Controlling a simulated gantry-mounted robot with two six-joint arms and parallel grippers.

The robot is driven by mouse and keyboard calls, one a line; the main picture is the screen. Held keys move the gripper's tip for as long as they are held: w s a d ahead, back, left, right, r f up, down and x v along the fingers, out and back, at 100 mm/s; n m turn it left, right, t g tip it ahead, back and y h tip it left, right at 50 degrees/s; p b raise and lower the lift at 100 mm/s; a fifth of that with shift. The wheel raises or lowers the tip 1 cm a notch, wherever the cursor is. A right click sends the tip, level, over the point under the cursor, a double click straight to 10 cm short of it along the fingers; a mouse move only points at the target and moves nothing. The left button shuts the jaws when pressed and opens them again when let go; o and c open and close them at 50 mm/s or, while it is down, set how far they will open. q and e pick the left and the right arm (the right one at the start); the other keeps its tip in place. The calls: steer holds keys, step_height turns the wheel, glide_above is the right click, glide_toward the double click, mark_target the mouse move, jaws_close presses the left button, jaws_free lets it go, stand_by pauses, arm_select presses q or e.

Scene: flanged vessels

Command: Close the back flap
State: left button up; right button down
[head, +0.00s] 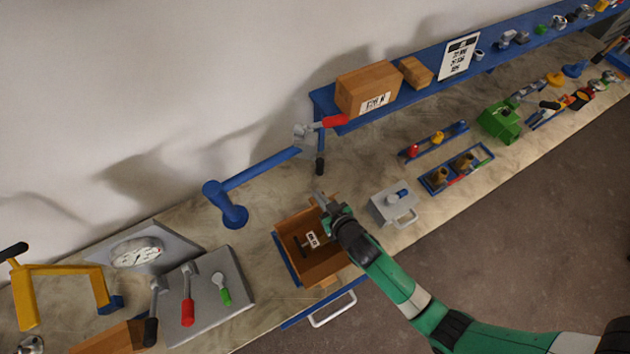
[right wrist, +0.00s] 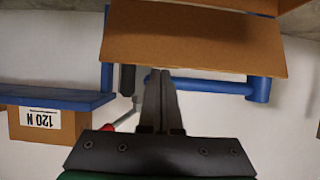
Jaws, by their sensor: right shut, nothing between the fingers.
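An open brown cardboard box (head: 325,270) stands near the front edge of the bench, with a dark item and a white label inside it. My right gripper (head: 320,198) is shut and empty at the box's back side, above its rim. In the right wrist view, a broad cardboard flap (right wrist: 195,42) fills the top, apparently the back flap, standing open. The shut fingertips (right wrist: 160,75) appear at this flap's edge; I cannot tell whether they touch it. In the head view my gripper and wrist partly hide the box's back right corner. My left gripper is not in view.
A blue arm-like stand (head: 232,208) is behind the box. A grey handled block (head: 395,208) sits close on the right. A panel with levers (head: 205,300) lies to the left. A raised blue shelf (head: 395,100) holds a labelled carton (head: 368,86).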

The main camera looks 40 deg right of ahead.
steer(key=shift+s+f+g, duration=0.3)
steer(key=shift+s+f, duration=0.35)
steer(key=shift+f, duration=0.1)
steer(key=shift+s+a, duration=0.1)
steer(key=shift+s, duration=0.1)
steer(key=shift+s+f+b, duration=0.1)
steer(key=shift+b, duration=0.2)
steer(key=shift+s+a, duration=0.1)
steer(key=shift+r, duration=0.3)
steer(key=shift+r+p, duration=0.75)
steer(key=shift+r, duration=0.05)
